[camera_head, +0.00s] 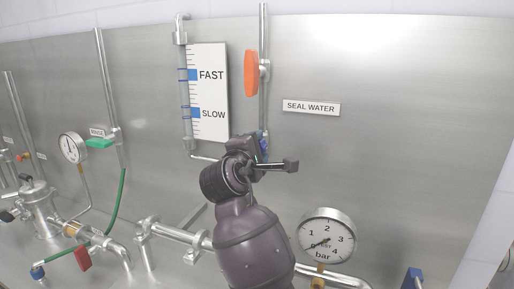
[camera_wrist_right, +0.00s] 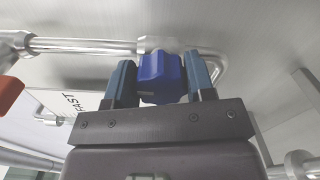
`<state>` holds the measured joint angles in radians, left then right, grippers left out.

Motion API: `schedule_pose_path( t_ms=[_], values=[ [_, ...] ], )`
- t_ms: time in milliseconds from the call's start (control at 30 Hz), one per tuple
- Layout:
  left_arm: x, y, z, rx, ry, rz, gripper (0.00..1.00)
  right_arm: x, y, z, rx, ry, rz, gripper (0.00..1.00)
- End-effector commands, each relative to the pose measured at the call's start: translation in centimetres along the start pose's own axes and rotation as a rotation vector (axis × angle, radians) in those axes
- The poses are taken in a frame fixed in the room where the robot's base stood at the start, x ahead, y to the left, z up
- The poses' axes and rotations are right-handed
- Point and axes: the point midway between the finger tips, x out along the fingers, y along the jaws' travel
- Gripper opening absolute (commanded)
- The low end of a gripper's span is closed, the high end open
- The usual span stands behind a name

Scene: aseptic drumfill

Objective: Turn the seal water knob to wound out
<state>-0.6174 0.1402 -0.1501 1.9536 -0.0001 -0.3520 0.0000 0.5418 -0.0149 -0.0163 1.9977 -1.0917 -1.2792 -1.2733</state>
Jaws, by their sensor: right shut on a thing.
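The seal water knob is a blue knob (camera_wrist_right: 161,77) on a steel pipe fitting. In the right wrist view it sits between the two fingers of my right gripper (camera_wrist_right: 163,82). The fingers are shut on its sides. In the head view my right gripper (camera_head: 262,156) is in front of the steel panel, below the SEAL WATER label (camera_head: 311,107). Only a sliver of the knob shows there, as my wrist hides most of it. The knob's turn position cannot be read. My left gripper is not in view.
A FAST/SLOW flow scale (camera_head: 209,92) stands left of the knob's pipe, with an orange handle (camera_head: 251,73) above. A pressure gauge (camera_head: 326,236) is below right, near a blue valve handle (camera_head: 412,278). Pipes, a red handle (camera_head: 82,258) and a green hose (camera_head: 119,203) lie to the left.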

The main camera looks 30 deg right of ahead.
Motion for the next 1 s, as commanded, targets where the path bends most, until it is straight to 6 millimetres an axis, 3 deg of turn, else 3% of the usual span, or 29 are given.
schedule_pose_path(
  t_ms=[333, 367, 533, 1000],
  values=[
    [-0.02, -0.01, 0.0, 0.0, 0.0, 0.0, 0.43, 0.02, 0.09, 0.03, -0.005, -0.001, 0.002, 0.26],
    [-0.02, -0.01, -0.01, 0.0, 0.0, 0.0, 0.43, 0.02, 0.09, 0.04, -0.005, -0.001, 0.002, 0.51],
    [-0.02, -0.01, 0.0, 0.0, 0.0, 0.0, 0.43, 0.02, 0.05, 0.04, -0.004, -0.001, 0.002, 0.75],
    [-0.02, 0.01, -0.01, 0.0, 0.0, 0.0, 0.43, 0.22, 0.03, -0.08, -0.004, 0.0, 0.0, 0.75]
  ],
)
